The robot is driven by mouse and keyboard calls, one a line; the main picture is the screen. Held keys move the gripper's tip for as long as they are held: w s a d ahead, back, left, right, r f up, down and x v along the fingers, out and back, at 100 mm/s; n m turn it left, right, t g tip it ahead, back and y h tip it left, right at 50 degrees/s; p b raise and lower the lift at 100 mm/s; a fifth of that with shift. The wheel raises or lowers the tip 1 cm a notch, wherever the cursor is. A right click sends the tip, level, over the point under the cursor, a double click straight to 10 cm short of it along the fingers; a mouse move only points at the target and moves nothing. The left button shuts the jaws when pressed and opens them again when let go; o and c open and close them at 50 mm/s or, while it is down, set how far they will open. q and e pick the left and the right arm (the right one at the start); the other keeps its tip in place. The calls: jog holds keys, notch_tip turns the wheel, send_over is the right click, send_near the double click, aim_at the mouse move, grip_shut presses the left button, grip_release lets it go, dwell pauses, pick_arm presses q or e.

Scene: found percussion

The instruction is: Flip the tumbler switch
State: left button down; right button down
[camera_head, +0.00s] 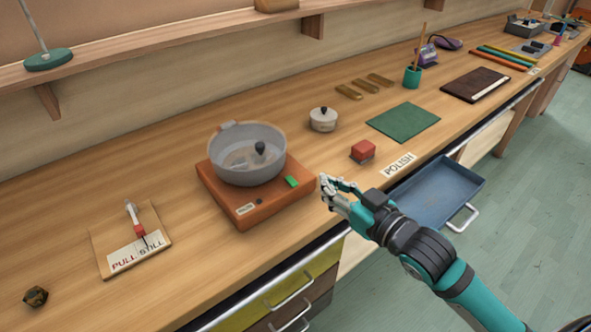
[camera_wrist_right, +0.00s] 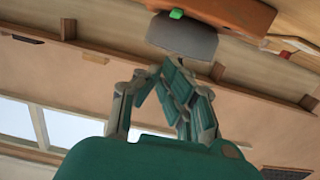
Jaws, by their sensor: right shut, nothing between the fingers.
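An orange box (camera_head: 222,205) stands on the bench with a grey pot (camera_head: 262,165) on top. A small green switch (camera_head: 291,181) sits on the box's top beside the pot, and looks like the tumbler switch; its tilt is too small to tell. My right gripper (camera_head: 328,188) is shut and empty, just right of the box's right corner, apart from the green switch. In the right wrist view, the shut fingers (camera_wrist_right: 158,75) point toward the grey pot (camera_wrist_right: 183,38), with the green switch (camera_wrist_right: 176,14) beyond. My left gripper is not in view.
A blue drawer (camera_head: 435,190) stands open below the bench edge, near my right arm.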

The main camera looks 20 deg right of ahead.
jog(key=shift+a+r, duration=0.15)
jog(key=shift+r, duration=0.25)
jog(key=shift+w, duration=0.1)
jog(key=p, duration=0.2)
send_over(291, 181)
jog(key=s+d, duration=0.1)
jog(key=shift+f, duration=0.55)
notch_tip(291, 181, down, 3)
jog(key=shift+r, duration=0.15)
jog(key=shift+w+f, duration=0.1)
jog(key=shift+f, duration=0.5)
